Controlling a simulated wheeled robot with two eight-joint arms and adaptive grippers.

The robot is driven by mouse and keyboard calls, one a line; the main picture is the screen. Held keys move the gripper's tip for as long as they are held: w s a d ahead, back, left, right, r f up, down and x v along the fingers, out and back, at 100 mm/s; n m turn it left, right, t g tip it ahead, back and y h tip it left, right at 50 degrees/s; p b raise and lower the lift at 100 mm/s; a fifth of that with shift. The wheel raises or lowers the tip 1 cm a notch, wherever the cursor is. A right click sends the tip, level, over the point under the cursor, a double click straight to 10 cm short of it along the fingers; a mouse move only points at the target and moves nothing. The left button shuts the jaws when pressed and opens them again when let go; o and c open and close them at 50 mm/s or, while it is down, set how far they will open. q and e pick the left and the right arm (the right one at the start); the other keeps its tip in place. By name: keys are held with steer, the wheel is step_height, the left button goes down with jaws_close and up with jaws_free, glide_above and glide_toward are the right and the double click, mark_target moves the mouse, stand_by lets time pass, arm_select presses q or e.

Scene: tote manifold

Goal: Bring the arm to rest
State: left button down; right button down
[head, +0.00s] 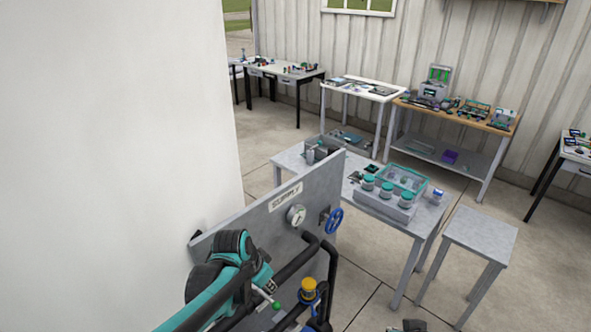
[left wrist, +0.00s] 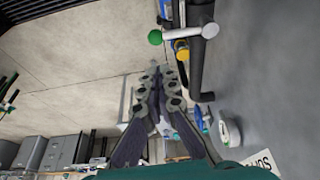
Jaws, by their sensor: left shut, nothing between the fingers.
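My left arm (head: 232,262), teal and black, is bent in front of the grey supply panel (head: 257,220) in the head view. Its fingertips are hard to make out there. In the left wrist view my left gripper (left wrist: 158,80) has its dark fingers together, with nothing between them. The fingers are apart from the green-ended lever (left wrist: 183,34), which shows beyond them near the top. My right gripper does not show clearly in either view.
The panel carries a gauge (head: 296,215), a blue handwheel (head: 331,220), black pipes (head: 297,262) and a yellow-capped fitting (head: 308,290), close to my left arm. A grey table (head: 408,237) with a tote (head: 384,207) of jars stands behind. A stool (head: 480,238) is at right.

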arm_select(q)
steer(key=s+a+f+n+t+y+b, duration=0.1)
steer(key=s+a+f+n+t+b, duration=0.1)
steer(key=s+f+b, duration=0.5)
steer(key=s+a+f+n+t+y+b, duration=0.1)
steer(key=s+a+f+n+b, duration=0.3)
steer(key=b, duration=0.9)
steer(key=s+f+n+t, duration=0.1)
steer(key=s+f, duration=0.2)
steer(key=shift+s+f, duration=0.15)
steer(key=shift+f, duration=0.05)
steer(key=shift+a, duration=0.15)
